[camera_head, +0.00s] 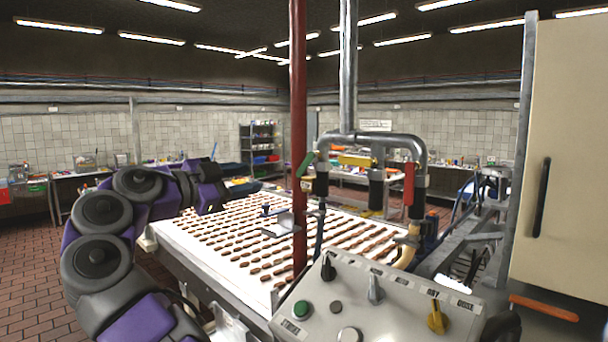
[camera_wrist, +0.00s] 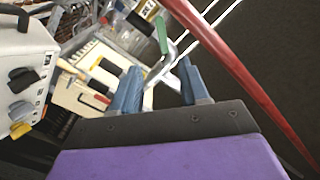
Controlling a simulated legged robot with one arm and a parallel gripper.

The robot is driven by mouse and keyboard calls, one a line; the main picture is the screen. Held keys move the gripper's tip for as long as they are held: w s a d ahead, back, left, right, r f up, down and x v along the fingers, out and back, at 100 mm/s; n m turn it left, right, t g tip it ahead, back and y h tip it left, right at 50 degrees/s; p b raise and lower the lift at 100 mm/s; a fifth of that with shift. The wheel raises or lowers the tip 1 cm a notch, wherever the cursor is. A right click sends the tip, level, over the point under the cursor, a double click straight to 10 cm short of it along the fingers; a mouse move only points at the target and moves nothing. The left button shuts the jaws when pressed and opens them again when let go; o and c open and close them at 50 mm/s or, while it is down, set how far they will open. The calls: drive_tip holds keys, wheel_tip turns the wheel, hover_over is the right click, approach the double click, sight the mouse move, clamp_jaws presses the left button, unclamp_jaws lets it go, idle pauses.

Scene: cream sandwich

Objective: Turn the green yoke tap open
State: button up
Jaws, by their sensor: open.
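The green tap handle (camera_head: 306,165) sits on the left end of the grey overhead pipework, beside the red pole. It stands tilted on its valve. It also shows in the wrist view (camera_wrist: 161,35), upper middle, ahead of and between the finger directions. My gripper (camera_wrist: 159,88) is open, its two blue fingers wide apart with nothing between them. In the head view my purple wrist is at the left, over the table's far left side, apart from the green handle. The gap to the handle is hard to judge.
A red pole (camera_head: 298,120) rises close to the handle and crosses the right of the wrist view. A red handle (camera_head: 409,184) and a yellow one (camera_head: 355,160) are on the same pipework. A control panel (camera_head: 390,318) stands in front; a white table (camera_head: 190,240) holds many brown pieces.

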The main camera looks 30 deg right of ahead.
approach(303, 168)
drive_tip(key=x, duration=0.7)
drive_tip(key=shift+s+d, duration=0.1)
drive_tip(key=shift+s, duration=0.05)
drive_tip(key=shift+w+d, duration=0.1)
drive_tip(key=shift+w, duration=0.1)
drive_tip(key=shift+w+a, duration=0.25)
drive_tip(key=shift+w, duration=0.15)
drive_tip(key=shift+d, duration=1.15)
drive_tip(key=shift+c, duration=0.4)
drive_tip(key=shift+d, duration=0.15)
drive_tip(key=c, duration=0.3)
drive_tip(key=shift+a, duration=0.6)
clamp_jaws()
